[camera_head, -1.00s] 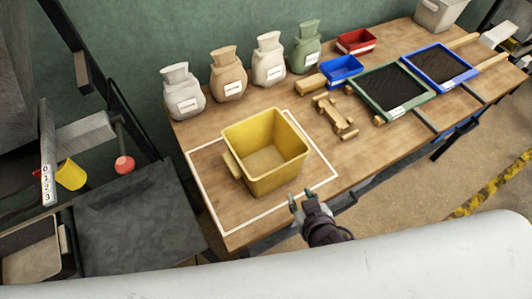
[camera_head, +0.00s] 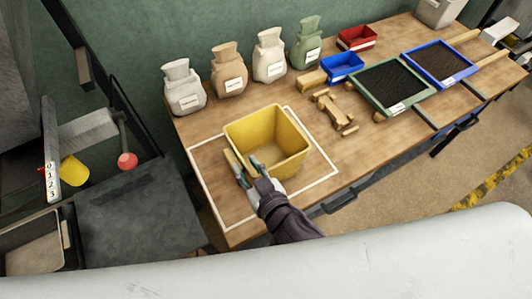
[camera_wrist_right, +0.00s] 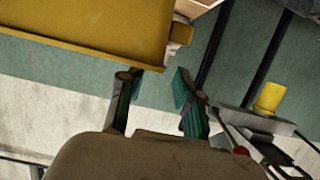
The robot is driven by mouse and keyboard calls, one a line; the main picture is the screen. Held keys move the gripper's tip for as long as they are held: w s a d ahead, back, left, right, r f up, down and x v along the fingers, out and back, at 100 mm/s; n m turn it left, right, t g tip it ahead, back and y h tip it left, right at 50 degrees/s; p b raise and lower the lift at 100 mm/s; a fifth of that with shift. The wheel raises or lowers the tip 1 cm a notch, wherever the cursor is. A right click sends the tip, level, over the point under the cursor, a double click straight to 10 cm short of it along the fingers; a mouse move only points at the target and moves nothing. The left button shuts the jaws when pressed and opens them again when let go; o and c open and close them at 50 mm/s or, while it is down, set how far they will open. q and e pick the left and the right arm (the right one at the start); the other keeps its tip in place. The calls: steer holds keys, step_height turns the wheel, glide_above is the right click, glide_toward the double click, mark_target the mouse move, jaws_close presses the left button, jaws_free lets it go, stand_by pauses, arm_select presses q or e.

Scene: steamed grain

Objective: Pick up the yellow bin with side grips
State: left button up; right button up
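The yellow bin (camera_head: 285,145) stands upright and empty inside the white outline on the wooden table (camera_head: 330,183). It also fills the upper left of the right wrist view (camera_wrist_right: 95,25). My right gripper (camera_head: 245,166) is at the bin's near left side, partly hiding that side in the head view. In the wrist view its two fingers (camera_wrist_right: 156,78) are spread apart, with the side grip just beyond the fingertips. Contact with the grip cannot be told. My left gripper is not in view.
Several sacks (camera_head: 228,72) line the table's back edge. A blue bin (camera_head: 343,66), a red bin (camera_head: 357,38), wooden pieces (camera_head: 333,112) and a green-framed tray (camera_head: 396,88) lie to the right. A dark grey surface (camera_head: 135,215) is at left.

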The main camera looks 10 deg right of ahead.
mark_target(240, 156)
steer(key=x, duration=0.5)
steer(key=shift+w+d+b, duration=0.1)
steer(key=shift+b, duration=0.3)
steer(key=shift+c, duration=0.3)
jaws_close()
